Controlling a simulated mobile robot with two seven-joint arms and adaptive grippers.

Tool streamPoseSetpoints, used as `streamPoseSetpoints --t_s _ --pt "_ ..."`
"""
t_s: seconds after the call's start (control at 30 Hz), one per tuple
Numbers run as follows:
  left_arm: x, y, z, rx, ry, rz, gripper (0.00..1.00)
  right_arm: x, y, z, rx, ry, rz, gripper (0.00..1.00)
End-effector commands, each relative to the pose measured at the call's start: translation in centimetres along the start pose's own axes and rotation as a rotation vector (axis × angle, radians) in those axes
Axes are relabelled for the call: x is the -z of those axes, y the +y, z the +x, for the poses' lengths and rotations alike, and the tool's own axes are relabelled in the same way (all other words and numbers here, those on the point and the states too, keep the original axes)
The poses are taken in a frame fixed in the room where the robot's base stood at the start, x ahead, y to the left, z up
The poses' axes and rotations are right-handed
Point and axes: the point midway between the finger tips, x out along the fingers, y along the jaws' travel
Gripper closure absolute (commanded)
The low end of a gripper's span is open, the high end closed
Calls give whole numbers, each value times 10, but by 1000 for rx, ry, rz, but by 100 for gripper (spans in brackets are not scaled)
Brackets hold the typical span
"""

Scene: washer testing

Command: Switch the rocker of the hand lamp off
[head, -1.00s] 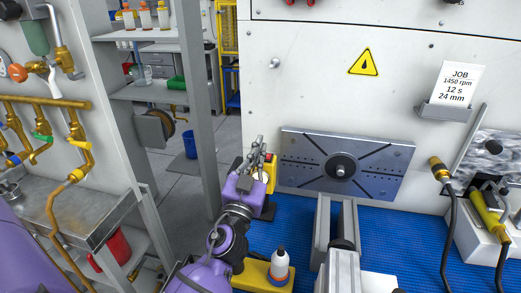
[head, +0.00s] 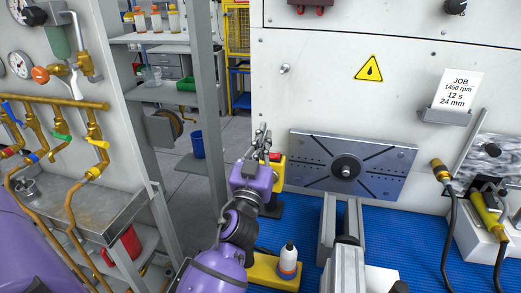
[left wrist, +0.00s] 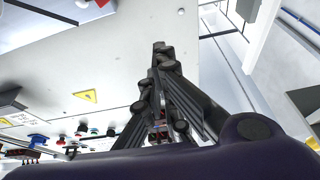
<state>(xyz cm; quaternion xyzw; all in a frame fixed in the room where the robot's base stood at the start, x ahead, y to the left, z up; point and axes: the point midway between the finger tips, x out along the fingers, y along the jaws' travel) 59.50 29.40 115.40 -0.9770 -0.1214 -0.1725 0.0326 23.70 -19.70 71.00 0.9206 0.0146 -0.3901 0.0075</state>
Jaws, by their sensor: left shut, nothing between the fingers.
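A yellow body with a red part on top (head: 277,170), which looks like the hand lamp, stands at the far left end of the blue mat. My arm partly hides it, and I cannot make out the rocker's position. My left gripper (head: 262,135) is shut and empty, its fingers pointing up just left of and above the red part. I cannot tell whether it touches the lamp. In the left wrist view the shut fingers (left wrist: 160,58) point up the picture; the lamp is not clearly seen there. My right gripper is not in view.
A slotted metal plate (head: 350,170) stands right of the lamp against the white panel (head: 310,90). A white bottle (head: 288,260) stands on a yellow base nearer me. A grey post (head: 208,120) rises close left of my gripper. A rail fixture (head: 345,240) stands mid-mat.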

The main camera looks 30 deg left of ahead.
Motion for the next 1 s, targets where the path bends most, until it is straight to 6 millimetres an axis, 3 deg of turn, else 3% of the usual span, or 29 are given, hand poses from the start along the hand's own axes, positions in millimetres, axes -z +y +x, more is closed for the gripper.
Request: streamPoseSetpoints --t_s 0.03,0.2,0.3,0.4,0.63,1.0 --pt "-14 1 -22 -1 -17 -1 100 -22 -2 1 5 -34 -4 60" --pt "-19 4 -63 -1 -25 2 100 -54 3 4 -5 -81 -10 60" --pt "-15 4 -79 0 -20 1 100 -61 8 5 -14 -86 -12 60" --pt "-14 5 -90 -1 -18 1 100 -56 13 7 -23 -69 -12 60" --pt "-9 6 -98 -1 -12 2 100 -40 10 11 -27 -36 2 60" --pt "-8 6 -98 -2 -11 2 100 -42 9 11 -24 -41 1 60"
